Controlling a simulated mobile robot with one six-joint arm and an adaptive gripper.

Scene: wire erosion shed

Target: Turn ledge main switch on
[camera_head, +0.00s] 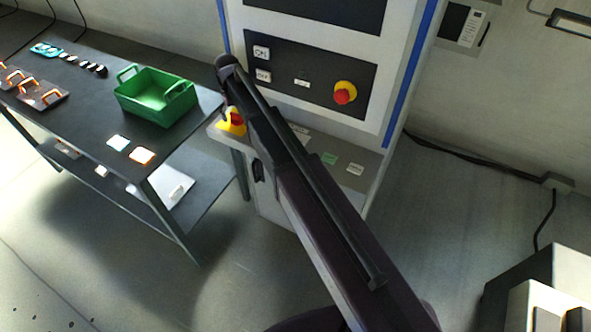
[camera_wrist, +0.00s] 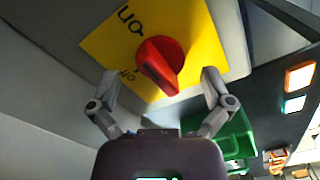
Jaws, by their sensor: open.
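The ledge main switch is a red rotary knob (camera_wrist: 160,64) on a yellow plate (camera_wrist: 207,45) marked "on" and "off". In the wrist view its raised grip points down and slightly right, nearer the "off" mark than the "on" mark, which sits at upper left. In the head view the yellow plate (camera_head: 224,126) and red knob (camera_head: 237,118) show at the left end of the machine's ledge, partly behind my arm. My gripper (camera_wrist: 160,88) is open, with one finger on each side of the knob.
A green crate (camera_head: 151,113) stands on the dark table (camera_head: 95,112) left of the ledge. The machine panel (camera_head: 320,78) above carries a red emergency button (camera_head: 343,96) on yellow. A cable (camera_head: 460,157) runs along the right wall.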

